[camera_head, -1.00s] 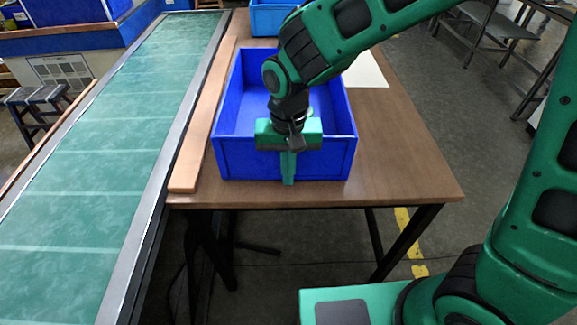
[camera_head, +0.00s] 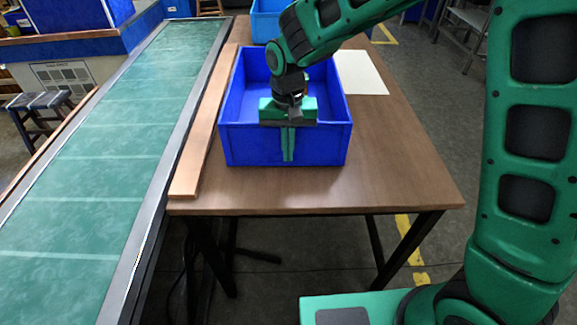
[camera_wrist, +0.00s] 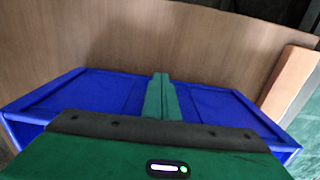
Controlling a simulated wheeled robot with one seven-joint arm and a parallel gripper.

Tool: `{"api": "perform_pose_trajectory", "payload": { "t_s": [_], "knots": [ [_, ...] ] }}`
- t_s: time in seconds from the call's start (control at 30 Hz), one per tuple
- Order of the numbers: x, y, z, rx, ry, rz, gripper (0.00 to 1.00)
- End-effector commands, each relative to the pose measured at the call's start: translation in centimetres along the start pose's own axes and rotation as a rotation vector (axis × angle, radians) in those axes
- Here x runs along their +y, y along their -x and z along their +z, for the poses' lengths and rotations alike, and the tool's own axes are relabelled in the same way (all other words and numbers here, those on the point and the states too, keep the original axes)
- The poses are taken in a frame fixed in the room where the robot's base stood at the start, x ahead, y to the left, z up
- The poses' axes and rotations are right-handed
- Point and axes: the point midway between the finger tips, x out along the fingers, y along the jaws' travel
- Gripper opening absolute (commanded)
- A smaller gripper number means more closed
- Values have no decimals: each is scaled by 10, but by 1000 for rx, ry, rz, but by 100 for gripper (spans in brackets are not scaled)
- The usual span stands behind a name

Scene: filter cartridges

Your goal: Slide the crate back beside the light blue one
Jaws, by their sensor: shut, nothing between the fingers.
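The dark blue crate (camera_head: 236,150) stands upright on the brown table, in front of the light blue crate (camera_head: 264,27) at the far end. My arm hides part of the dark blue crate's inside and most of the light blue one. My gripper (camera_head: 288,158) points down at the front wall of the dark blue crate, with its shut fingers showing in front of that wall. Nothing is between the fingers. In the wrist view the fingers (camera_wrist: 161,98) overlap the blue crate (camera_wrist: 100,92); I cannot tell whether they touch it.
A wooden rail (camera_head: 200,140) runs along the left table edge, close to the crate's left side. Beyond it is a green conveyor (camera_head: 90,150). A cream sheet (camera_head: 362,75) lies right of the crate. The table (camera_head: 390,165) is clear at the front and right.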

Motion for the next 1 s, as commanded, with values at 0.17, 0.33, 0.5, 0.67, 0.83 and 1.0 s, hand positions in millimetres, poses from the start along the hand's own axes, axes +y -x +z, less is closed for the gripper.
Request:
{"api": "perform_pose_trajectory", "payload": {
  "t_s": [0.17,0.33,0.5,0.67,0.83,1.0],
  "knots": [
    [1,0,-51,2,-5,-1,0],
    [1,0,-76,2,-3,-1,0],
    [1,0,-81,2,-1,-1,0],
    [0,0,-80,2,0,-1,0],
    [0,0,-78,2,0,-1,0],
    [0,0,-66,0,2,0,0]
  ]
}}
